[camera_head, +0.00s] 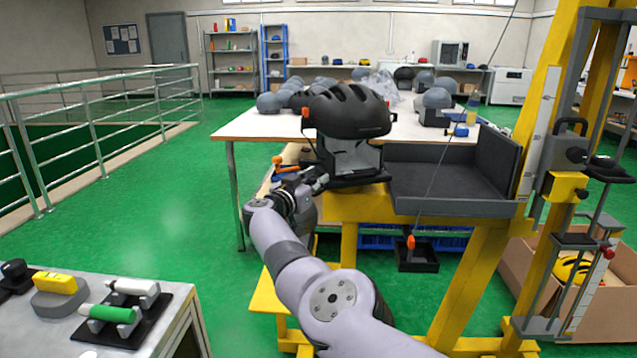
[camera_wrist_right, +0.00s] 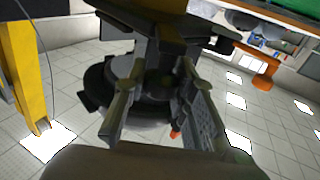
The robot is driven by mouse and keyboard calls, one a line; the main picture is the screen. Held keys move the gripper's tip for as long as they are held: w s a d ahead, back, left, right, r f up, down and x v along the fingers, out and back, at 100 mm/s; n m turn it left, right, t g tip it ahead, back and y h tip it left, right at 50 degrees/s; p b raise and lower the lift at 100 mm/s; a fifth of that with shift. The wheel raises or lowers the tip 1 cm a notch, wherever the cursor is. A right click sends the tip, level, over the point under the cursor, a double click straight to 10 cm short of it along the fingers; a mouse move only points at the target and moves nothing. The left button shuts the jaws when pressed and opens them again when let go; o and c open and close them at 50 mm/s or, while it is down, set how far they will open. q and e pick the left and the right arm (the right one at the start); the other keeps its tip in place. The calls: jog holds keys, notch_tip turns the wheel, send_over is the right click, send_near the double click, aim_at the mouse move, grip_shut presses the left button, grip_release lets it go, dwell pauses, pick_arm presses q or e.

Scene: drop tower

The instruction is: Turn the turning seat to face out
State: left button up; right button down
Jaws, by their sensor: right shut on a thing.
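The turning seat (camera_head: 352,179) is a dark plate at the left end of the yellow drop tower's cross arm. A grey block (camera_head: 350,157) stands on it, with a black vented helmet (camera_head: 350,110) on top. My right gripper (camera_head: 318,183) reaches the left side of the seat and is shut on a dark part of it. In the right wrist view the two fingers (camera_wrist_right: 160,105) stand on either side of this dark part, and its exact shape is hard to tell. My left gripper is not in view.
A dark tray (camera_head: 440,205) sits right of the seat, beside the yellow tower frame (camera_head: 460,275). A white table (camera_head: 235,127) with several grey headforms stands behind. A cardboard box (camera_head: 605,310) is at right. A bench with a green-handled tool (camera_head: 113,314) is at lower left. Green floor is clear at left.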

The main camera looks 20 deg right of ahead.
jog(key=shift+a+f, duration=0.1)
jog(key=shift+a, duration=0.25)
jog(key=c, duration=1.3)
grip_release()
jog(key=shift+d, duration=0.1)
jog(key=shift+r, duration=0.7)
notch_tip(320, 180, up, 9)
jog(key=shift+f, duration=0.1)
jog(key=shift+c, duration=0.3)
